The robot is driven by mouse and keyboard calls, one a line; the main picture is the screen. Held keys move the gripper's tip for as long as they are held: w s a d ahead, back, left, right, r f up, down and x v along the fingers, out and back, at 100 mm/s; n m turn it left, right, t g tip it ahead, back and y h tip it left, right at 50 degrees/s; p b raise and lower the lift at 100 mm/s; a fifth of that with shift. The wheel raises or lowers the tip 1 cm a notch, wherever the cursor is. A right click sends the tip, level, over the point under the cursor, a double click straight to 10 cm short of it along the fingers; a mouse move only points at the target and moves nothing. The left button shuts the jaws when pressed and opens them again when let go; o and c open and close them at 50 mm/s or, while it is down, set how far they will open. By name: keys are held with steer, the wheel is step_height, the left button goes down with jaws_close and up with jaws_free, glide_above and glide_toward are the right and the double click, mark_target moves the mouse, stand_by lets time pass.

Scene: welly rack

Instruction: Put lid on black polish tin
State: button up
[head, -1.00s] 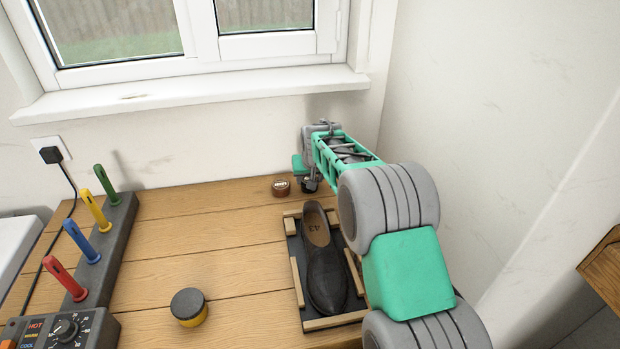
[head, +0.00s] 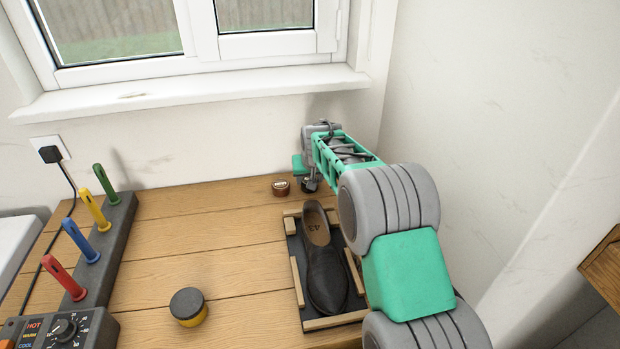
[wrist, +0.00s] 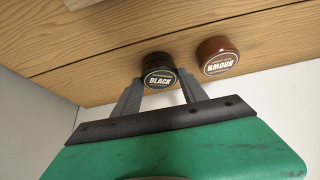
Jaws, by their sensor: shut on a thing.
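The black polish tin (wrist: 158,60) shows in the wrist view, with a round label reading BLACK on its lid (wrist: 160,78). The label faces my camera, and the lid looks seated on the dark body, though the seam is too small to make out. My gripper (wrist: 161,88) is shut on the black lid, one grey finger at each side. In the head view my gripper (head: 309,184) is low at the back of the bench, mostly hiding the black tin.
A brown polish tin (head: 281,187) stands just left of my gripper. A shoe (head: 325,275) lies in a wood-edged tray (head: 297,283) in front. A yellow tin with a dark top (head: 188,307) and a rack of coloured pegs (head: 115,225) are left.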

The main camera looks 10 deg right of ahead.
stand_by(0.4)
steer(key=o, duration=1.5)
steer(key=shift+o, duration=0.5)
steer(key=o, duration=0.4)
steer(key=shift+r+p, duration=1.75)
steer(key=shift+r, duration=1.8)
